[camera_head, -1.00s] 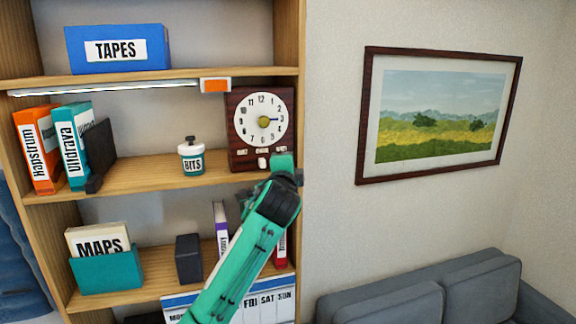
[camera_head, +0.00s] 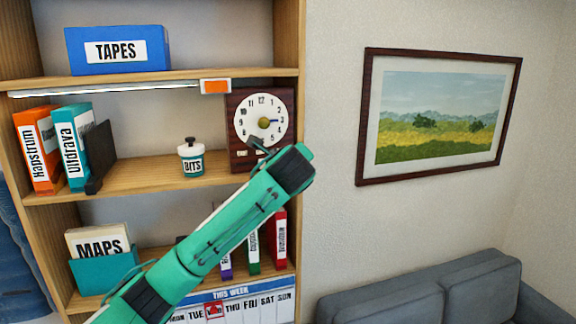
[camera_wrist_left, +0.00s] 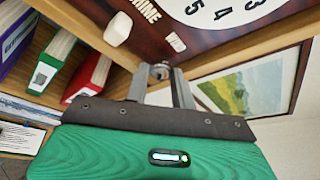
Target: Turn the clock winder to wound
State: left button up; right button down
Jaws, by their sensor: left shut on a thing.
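The clock (camera_head: 236,110) stands upright on the shelf, a dark wooden case with a round white dial. Its dial and front also show in the left wrist view (camera_wrist_left: 200,12), with a white knob (camera_wrist_left: 118,28) and a small pale label (camera_wrist_left: 176,41). My left gripper (camera_head: 258,147) reaches up to the lower front of the clock, its wrist covering the lower right of the case. In the left wrist view its fingers (camera_wrist_left: 160,82) are shut around a small grey metallic piece (camera_wrist_left: 160,69), seemingly the winder. The winder's angle and markings cannot be read.
Books (camera_head: 280,240) and a weekly calendar (camera_head: 255,303) are below my arm. A light bar with an orange end (camera_head: 215,86) hangs above. A framed picture (camera_head: 440,112) and sofa (camera_head: 430,300) are right.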

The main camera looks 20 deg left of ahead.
pick_arm(q)
jog(key=shift+w+d+r+m+g+y, duration=0.15)
jog(key=shift+m+g+y, duration=0.5)
jog(key=shift+m, duration=0.65)
jog(key=shift+a+r+m+g+y, duration=0.1)
jog(key=shift+m+g+y, duration=0.5)
jog(key=shift+m, duration=0.7)
jog(key=shift+d, duration=0.1)
jog(key=o, duration=0.7)
jog(key=shift+f, duration=0.1)
